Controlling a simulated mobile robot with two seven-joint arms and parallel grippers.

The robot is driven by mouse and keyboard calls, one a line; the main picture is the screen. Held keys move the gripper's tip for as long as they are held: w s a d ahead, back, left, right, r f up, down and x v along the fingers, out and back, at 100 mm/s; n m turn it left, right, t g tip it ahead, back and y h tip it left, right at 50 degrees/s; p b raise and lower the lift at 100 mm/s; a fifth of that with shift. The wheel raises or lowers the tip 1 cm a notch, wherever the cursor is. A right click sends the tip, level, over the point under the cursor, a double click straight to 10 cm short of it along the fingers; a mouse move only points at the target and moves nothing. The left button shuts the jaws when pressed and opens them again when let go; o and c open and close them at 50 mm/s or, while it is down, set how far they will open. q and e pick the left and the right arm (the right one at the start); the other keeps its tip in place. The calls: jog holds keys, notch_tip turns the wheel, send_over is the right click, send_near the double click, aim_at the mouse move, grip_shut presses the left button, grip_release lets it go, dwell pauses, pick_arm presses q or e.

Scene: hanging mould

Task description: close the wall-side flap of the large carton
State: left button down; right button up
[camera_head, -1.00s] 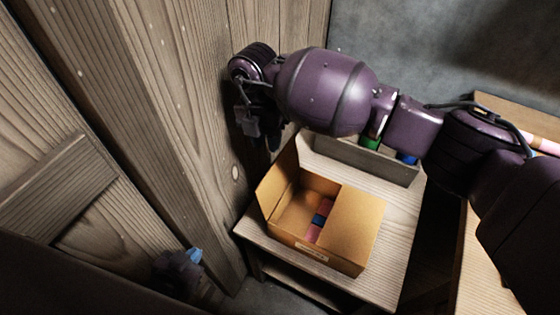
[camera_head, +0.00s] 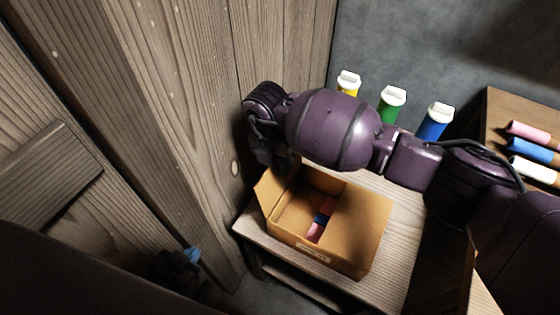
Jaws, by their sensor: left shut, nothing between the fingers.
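The large carton (camera_head: 340,262) is an open brown box on a small wooden table. Its wall-side flap (camera_head: 268,193) stands up and leans outward on the left, near the plank wall. The right-hand flap (camera_head: 360,222) lies folded in over part of the opening. Pink and blue items (camera_head: 321,218) lie inside. My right gripper (camera_head: 280,163) points down at the upper end of the wall-side flap, between wall and carton; its fingers are dark and whether they touch the flap is unclear. My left gripper (camera_head: 180,264) is shut and empty at the lower left, away from the carton.
The plank wall (camera_head: 200,100) rises close on the left of the table (camera_head: 395,240). Yellow (camera_head: 348,84), green (camera_head: 391,103) and blue (camera_head: 435,121) white-capped bottles stand behind my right arm. Coloured rolls (camera_head: 533,150) lie on a surface at the right.

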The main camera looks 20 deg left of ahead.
pick_arm(q)
jog(key=shift+s, duration=0.15)
jog(key=shift+s+f, duration=0.1)
pick_arm(e)
grip_shut()
